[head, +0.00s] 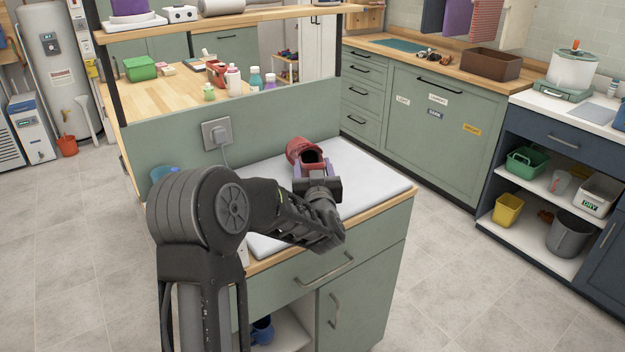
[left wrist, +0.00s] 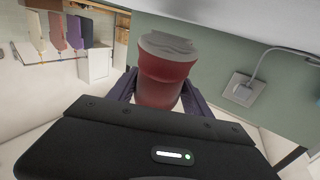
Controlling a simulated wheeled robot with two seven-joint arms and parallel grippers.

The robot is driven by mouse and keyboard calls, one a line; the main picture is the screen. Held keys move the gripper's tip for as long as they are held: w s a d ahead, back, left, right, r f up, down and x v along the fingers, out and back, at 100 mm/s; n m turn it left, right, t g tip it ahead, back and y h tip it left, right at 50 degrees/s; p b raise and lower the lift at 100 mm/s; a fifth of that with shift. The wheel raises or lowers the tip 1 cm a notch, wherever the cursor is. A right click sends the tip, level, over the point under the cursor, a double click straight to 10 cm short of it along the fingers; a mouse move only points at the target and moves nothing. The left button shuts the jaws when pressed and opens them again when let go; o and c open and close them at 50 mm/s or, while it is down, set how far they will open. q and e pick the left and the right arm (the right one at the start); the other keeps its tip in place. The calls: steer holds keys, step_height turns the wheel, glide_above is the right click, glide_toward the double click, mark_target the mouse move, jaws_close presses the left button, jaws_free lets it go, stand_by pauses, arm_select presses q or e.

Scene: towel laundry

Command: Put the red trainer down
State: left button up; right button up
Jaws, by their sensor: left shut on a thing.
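The red trainer (head: 302,149) is in my left gripper (head: 311,168), over the white top (head: 370,180) of the green cabinet, near the socket panel. I cannot tell whether it touches the white top. In the left wrist view the trainer (left wrist: 165,82) stands between the two purple fingers of my left gripper (left wrist: 160,95), with its pale sole end outward. My wrist hides part of the trainer in the head view. My right gripper is in neither view.
A socket with a plug (head: 217,135) and its cord are on the green panel behind the trainer. A blue round thing (head: 163,173) shows left of the cabinet, partly behind my arm. The white top's right part is clear. Bottles (head: 255,80) stand on the wooden counter behind.

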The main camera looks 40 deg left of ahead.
arm_select(q)
steer(key=shift+f, duration=1.9)
steer(key=o, duration=1.6)
steer(key=shift+s, duration=0.1)
steer(key=b+v, duration=0.1)
steer(key=v, duration=1.1)
steer(key=shift+b, duration=0.35)
steer(key=shift+o, duration=0.2)
